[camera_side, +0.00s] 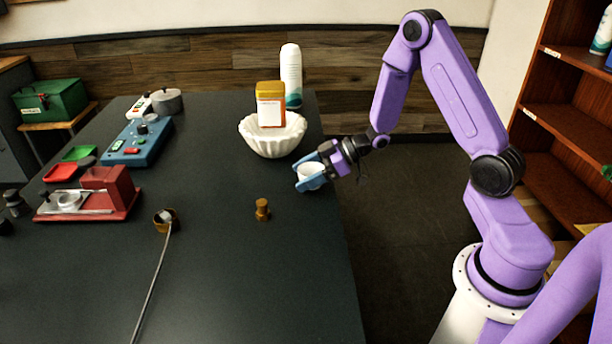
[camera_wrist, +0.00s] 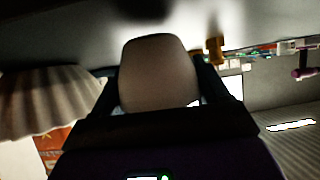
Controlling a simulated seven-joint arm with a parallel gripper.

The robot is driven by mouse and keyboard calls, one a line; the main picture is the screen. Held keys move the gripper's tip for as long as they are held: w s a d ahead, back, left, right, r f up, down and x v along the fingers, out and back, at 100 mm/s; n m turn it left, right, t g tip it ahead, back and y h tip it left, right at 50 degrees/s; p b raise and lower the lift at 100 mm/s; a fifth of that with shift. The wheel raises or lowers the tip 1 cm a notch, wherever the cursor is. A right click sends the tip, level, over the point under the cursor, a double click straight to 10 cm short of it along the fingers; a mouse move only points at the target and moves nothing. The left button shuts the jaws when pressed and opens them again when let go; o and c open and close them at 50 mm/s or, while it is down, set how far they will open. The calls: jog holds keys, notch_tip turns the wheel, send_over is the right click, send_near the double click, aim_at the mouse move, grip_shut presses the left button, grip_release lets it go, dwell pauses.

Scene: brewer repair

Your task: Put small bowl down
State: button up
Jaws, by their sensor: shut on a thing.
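The small white bowl (camera_side: 311,176) is between the blue fingers of my gripper (camera_side: 309,172), near the right edge of the dark table (camera_side: 230,290). My gripper is shut on the bowl. In the wrist view the small bowl (camera_wrist: 158,75) fills the middle, pale and rounded, with a dark finger on each side. I cannot tell whether the bowl touches the table or is held just above it.
A fluted white bowl (camera_side: 272,138) holding an orange-lidded container (camera_side: 270,104) stands just behind, with a white bottle (camera_side: 291,75) beyond. A brown peg (camera_side: 262,210) stands left of my gripper. A long-handled brass scoop (camera_side: 166,220) lies farther left.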

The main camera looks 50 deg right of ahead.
jog(key=shift+f, duration=0.3)
jog(key=o, duration=1.1)
jog(key=shift+f, duration=0.15)
